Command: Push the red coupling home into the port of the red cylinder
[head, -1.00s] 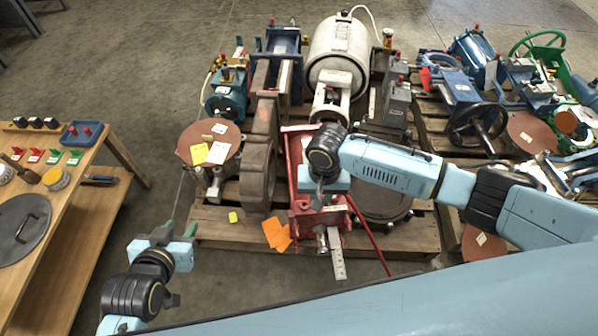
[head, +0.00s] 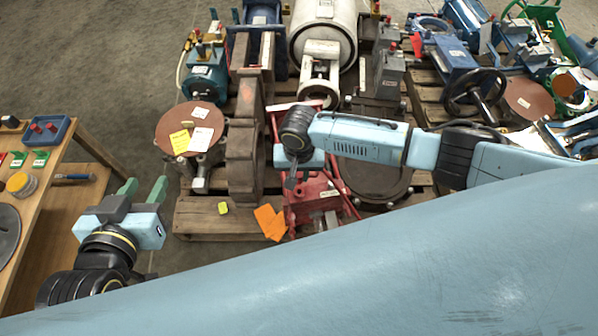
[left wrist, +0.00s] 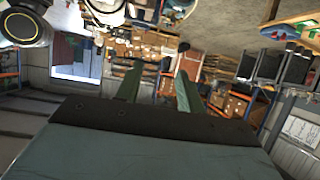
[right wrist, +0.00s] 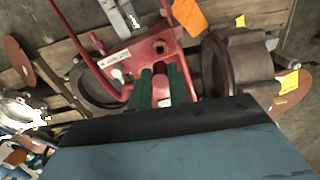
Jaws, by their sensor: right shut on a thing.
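The red cylinder (head: 323,190) is a red metal assembly with a pale label, low on the near edge of the pallet. In the right wrist view its red body (right wrist: 143,52) lies just ahead of my fingers. My right gripper (head: 291,180) is over it, pointing down. In the right wrist view its green fingers (right wrist: 161,84) are shut on a small red piece, the red coupling (right wrist: 161,88), mostly hidden between them. I cannot tell how deep the coupling sits in the port. My left gripper (head: 146,188) is open and empty, left of the pallet.
A rusty flanged casting (head: 243,165) stands close left of the red cylinder, with orange tags (head: 270,222) between. A round dark-rimmed cover (head: 375,180) is on its right. A wooden bench (head: 85,200) is at the left. Bare floor lies between bench and pallet.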

